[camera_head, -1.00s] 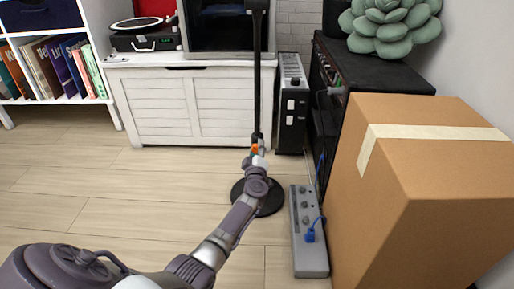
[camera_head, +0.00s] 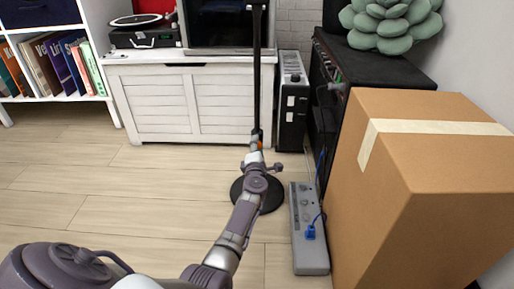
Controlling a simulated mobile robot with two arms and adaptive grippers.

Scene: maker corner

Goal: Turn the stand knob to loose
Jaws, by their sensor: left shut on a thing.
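The stand is a thin black pole (camera_head: 257,80) rising from a round black base (camera_head: 272,200) on the floor. My left gripper (camera_head: 256,146) is at the lower part of the pole, shut on a small orange part that I take for the stand knob (camera_head: 261,147). Only a bit of the orange shows; the fingers and wrist hide the rest. How far the knob is turned cannot be told. My left arm reaches up from the bottom of the view and covers part of the base. My right gripper is not in view.
A grey power strip (camera_head: 309,255) with a blue plug lies right of the base. A large cardboard box (camera_head: 440,210) stands at the right. A white cabinet (camera_head: 165,105) and a black upright unit (camera_head: 291,115) stand behind. The wooden floor at left is clear.

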